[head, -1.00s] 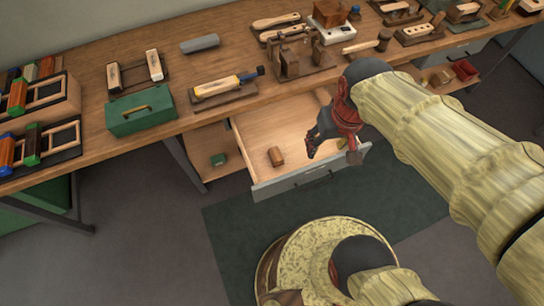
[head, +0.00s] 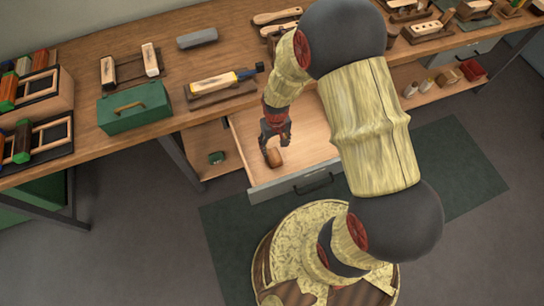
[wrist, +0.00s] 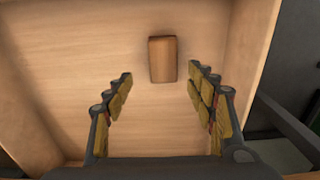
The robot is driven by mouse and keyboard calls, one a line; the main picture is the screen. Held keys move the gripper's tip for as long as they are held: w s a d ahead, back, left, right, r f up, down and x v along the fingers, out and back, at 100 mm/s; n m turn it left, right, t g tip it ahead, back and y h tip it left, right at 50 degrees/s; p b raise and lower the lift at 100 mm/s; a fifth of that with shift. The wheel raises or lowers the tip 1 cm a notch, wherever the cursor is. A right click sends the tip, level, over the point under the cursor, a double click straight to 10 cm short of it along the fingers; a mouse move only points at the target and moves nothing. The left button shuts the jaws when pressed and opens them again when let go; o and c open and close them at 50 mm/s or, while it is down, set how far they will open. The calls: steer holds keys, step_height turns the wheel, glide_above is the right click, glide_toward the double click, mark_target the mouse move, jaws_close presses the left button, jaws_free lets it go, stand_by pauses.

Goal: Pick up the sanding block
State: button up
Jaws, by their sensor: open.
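The sanding block is most likely the small brown wooden block (head: 275,158) lying in the open drawer (head: 308,150). In the wrist view the block (wrist: 163,59) lies flat on the bare drawer floor (wrist: 60,65), a little beyond my fingertips and between their lines. My gripper (head: 273,143) hangs over the drawer, pointing down, just above the block. In the wrist view my gripper (wrist: 160,79) is open and empty, its two padded fingers apart on either side. The fingers partly hide the block in the head view.
The drawer's side wall (wrist: 254,60) stands close to the right finger. A green box (head: 216,157) sits on the lower shelf.

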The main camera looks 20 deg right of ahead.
mark_target(274, 155)
steer(key=shift+f, duration=0.7)
steer(key=f+b, duration=0.2)
steer(key=f, duration=0.1)
steer(key=f+b, duration=0.1)
steer(key=shift+s+a+f, duration=0.3)
steer(key=shift+s, duration=0.1)
steer(key=shift+f, duration=0.4)
steer(key=shift+r, duration=0.1)
steer(key=shift+c, duration=0.7)
steer(key=c, duration=1.1)
